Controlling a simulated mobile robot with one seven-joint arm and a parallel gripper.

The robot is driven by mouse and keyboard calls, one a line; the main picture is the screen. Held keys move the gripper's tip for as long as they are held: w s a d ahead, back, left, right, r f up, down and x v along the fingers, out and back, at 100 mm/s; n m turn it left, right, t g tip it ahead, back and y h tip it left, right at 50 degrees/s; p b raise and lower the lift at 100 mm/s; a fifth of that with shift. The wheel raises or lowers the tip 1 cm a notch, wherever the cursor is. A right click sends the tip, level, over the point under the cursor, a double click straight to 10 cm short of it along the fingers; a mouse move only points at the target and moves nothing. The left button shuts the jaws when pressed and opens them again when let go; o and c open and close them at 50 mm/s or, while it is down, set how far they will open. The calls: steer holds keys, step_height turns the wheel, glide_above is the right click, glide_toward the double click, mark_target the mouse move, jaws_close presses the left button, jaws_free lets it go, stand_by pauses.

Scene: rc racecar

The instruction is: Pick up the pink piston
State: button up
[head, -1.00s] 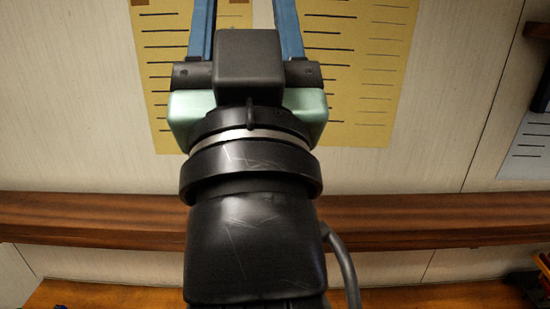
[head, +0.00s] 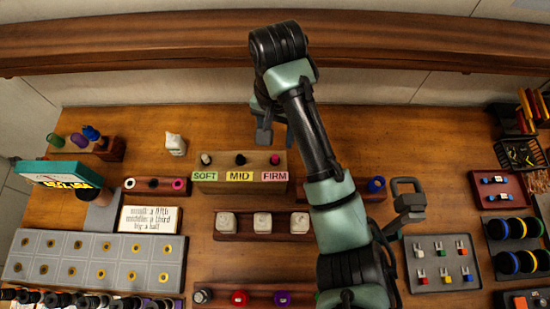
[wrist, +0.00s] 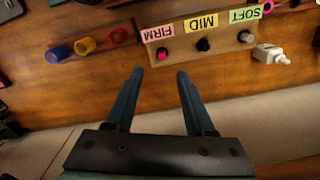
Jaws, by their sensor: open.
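The pink piston (head: 275,160) stands in the wooden block at the position behind the FIRM label, the rightmost of three in the head view. In the wrist view the pink piston (wrist: 162,54) shows near the FIRM label, just beyond the fingertips. My gripper (wrist: 160,72) is open, with two blue fingers apart and nothing between them. In the head view my gripper (head: 270,127) hangs behind the block, partly hidden by my arm.
The labelled wooden block (head: 215,187) also holds a pale and a dark piston. A block with coloured rings (head: 155,187) is to its left, and a tray with white cubes (head: 262,237) is in front. A white bottle (head: 175,144) stands behind left. Bare bench (head: 400,130) lies to the right.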

steer(key=b, duration=0.2)
glide_above(275, 157)
steer(key=f, duration=0.4)
steer(key=shift+s+d+f, duration=0.1)
steer(key=shift+s+f, duration=0.2)
steer(key=shift+w+f+p, duration=0.2)
steer(key=shift+f+p, duration=0.8)
steer(key=shift+f, duration=1.6)
steer(key=shift+c, duration=0.3)
jaws_close()
